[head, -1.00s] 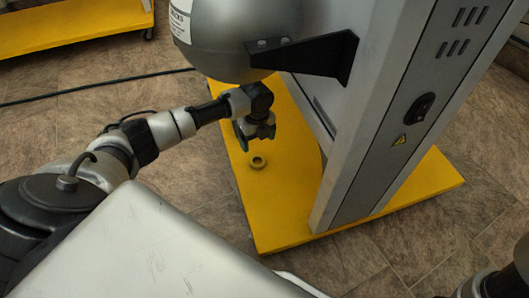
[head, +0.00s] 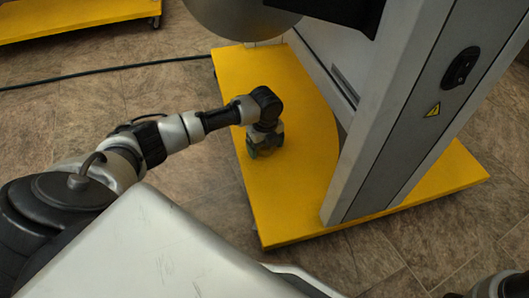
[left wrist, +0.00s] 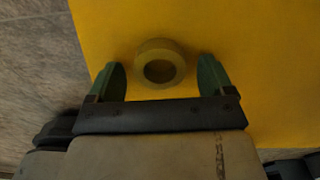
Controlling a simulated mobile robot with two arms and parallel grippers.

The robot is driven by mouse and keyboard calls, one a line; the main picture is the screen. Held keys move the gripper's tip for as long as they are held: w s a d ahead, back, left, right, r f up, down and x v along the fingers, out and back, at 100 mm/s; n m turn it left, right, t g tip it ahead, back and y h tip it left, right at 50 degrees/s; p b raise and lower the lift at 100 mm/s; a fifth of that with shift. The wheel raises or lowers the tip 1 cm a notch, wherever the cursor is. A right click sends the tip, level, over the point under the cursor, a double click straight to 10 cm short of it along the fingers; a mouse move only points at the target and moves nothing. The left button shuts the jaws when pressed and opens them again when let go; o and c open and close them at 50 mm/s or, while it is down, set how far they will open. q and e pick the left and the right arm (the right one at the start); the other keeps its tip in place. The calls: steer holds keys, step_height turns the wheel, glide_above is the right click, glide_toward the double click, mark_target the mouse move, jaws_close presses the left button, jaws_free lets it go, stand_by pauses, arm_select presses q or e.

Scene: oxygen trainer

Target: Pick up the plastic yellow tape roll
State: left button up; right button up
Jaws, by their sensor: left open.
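The yellow tape roll (left wrist: 160,64) lies flat on the yellow base platform (left wrist: 240,40) in the left wrist view. My left gripper (left wrist: 162,82) is open, with one green finger on each side of the roll and a gap to each. In the head view my left gripper (head: 262,148) points down, low over the platform (head: 300,205). There the gripper mostly hides the roll. My right gripper is not in view; only a bit of that arm shows at the bottom right corner.
A grey metal column (head: 395,120) with a black switch (head: 460,68) stands on the platform, right of the gripper. A rounded grey tank (head: 240,18) overhangs at the top. A black cable (head: 110,70) runs along the tiled floor on the left.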

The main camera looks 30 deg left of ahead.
arm_select(q)
steer(key=shift+c, duration=0.4)
steer(key=c, duration=0.9)
steer(key=shift+r, duration=0.1)
